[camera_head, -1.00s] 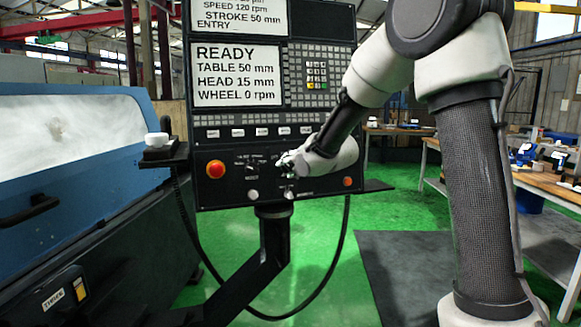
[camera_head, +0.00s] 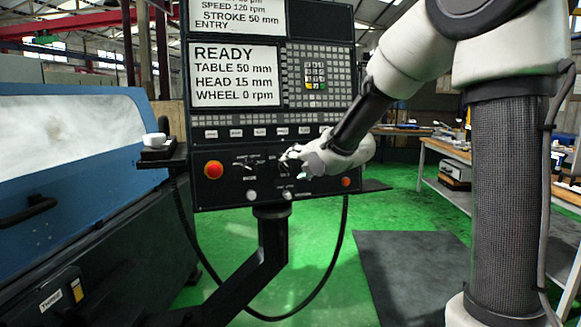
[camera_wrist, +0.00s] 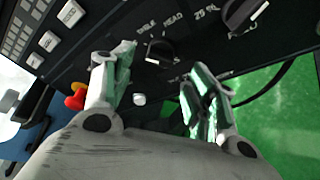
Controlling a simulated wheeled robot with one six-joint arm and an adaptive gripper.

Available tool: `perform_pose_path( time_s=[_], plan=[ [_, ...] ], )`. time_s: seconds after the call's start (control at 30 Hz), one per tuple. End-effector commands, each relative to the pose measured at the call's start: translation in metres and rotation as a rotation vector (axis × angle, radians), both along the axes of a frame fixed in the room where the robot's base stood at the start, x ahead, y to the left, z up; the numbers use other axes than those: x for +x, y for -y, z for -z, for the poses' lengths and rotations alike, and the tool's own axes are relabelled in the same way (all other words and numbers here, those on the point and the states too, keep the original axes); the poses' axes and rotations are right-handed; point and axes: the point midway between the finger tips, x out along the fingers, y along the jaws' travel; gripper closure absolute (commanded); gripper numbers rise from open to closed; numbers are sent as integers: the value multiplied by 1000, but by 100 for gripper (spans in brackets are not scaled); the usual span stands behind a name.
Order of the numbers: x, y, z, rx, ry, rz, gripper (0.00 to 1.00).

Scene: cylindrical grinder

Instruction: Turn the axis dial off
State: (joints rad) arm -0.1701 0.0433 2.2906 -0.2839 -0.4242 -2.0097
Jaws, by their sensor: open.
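The axis dial, a dark knob with the words TABLE and HEAD printed above it, shows in the wrist view (camera_wrist: 160,52) beyond and between my fingertips. In the head view, it appears to be the left one of the two small knobs (camera_head: 248,166) on the lower panel. My gripper (camera_head: 287,158) is in front of the panel, at the right knob (camera_head: 284,168) in the head view. In the wrist view, my gripper (camera_wrist: 165,72) has its two fingers spread and empty, with no clear contact with the dial.
A red emergency button (camera_head: 213,170) is left of the knobs. A second knob (camera_wrist: 243,14) is at the wrist view's upper right. The blue machine (camera_head: 60,135) stands left.

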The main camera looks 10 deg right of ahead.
Motion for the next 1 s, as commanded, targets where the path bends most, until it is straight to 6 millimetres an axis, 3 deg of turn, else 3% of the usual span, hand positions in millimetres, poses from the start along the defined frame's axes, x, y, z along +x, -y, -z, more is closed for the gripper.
perform_pose_path(
  time_s=[0.1, 0.3, 0.83, 0.93, 1.0],
  plan=[
    [-24, 8, -10, 0, 4, 1, 43],
    [-49, 15, -19, 0, 0, 2, 43],
    [-54, 16, -20, 4, -3, 2, 43],
    [-55, 17, -18, 62, -30, 29, 43],
    [-58, 23, -6, 153, -109, 94, 43]
  ],
)
